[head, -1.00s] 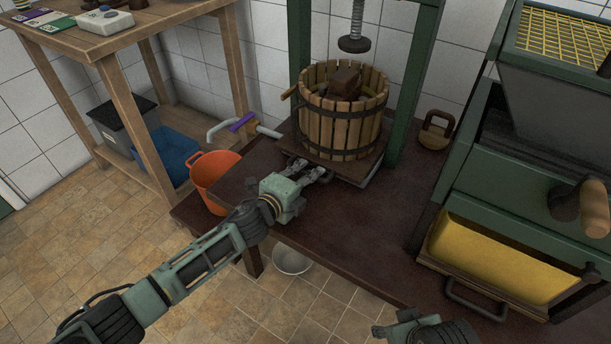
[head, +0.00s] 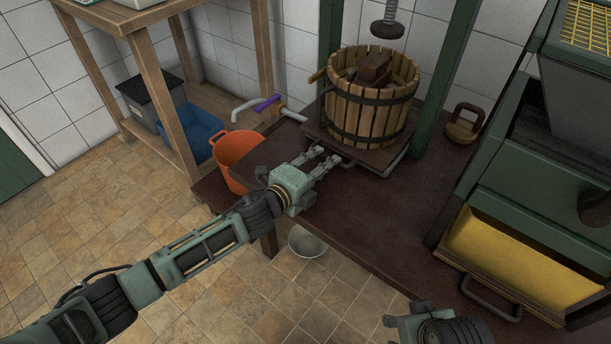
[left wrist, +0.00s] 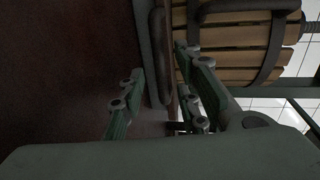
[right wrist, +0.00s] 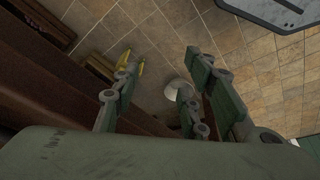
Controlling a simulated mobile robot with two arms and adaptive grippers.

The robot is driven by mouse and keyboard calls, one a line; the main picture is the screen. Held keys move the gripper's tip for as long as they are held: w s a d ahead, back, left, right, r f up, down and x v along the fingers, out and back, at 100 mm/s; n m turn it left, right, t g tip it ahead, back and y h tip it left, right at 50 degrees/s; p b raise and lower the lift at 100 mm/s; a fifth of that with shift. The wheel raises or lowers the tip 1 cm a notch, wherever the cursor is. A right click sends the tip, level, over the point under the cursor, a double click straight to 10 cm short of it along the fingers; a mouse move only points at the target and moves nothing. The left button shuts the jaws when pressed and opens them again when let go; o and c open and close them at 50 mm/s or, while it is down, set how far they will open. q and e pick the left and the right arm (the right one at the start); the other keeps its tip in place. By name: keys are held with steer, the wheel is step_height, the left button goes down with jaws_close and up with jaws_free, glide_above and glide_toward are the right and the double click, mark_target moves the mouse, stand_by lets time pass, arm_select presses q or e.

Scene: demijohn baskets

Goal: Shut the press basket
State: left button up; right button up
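The press basket (head: 370,105) is made of upright wooden slats with dark hoops and holds brown blocks (head: 373,68). It stands on a board in the green press frame (head: 448,70), near the screw (head: 387,29). In the left wrist view its slats (left wrist: 235,38) show at the upper right. A dark bar handle (head: 378,173) runs along the board's front. My left gripper (head: 323,157) is open, with its fingertips close to the board's front left; contact is unclear. My right gripper (right wrist: 160,75) is open and empty, low at the front in the head view.
A green machine with a yellow bin (head: 515,255) is at the right. A padlock-shaped weight (head: 464,124) sits behind. A pale bowl (head: 306,242) is on the floor. The table middle is clear.

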arm_select(q)
steer(key=v, duration=0.8)
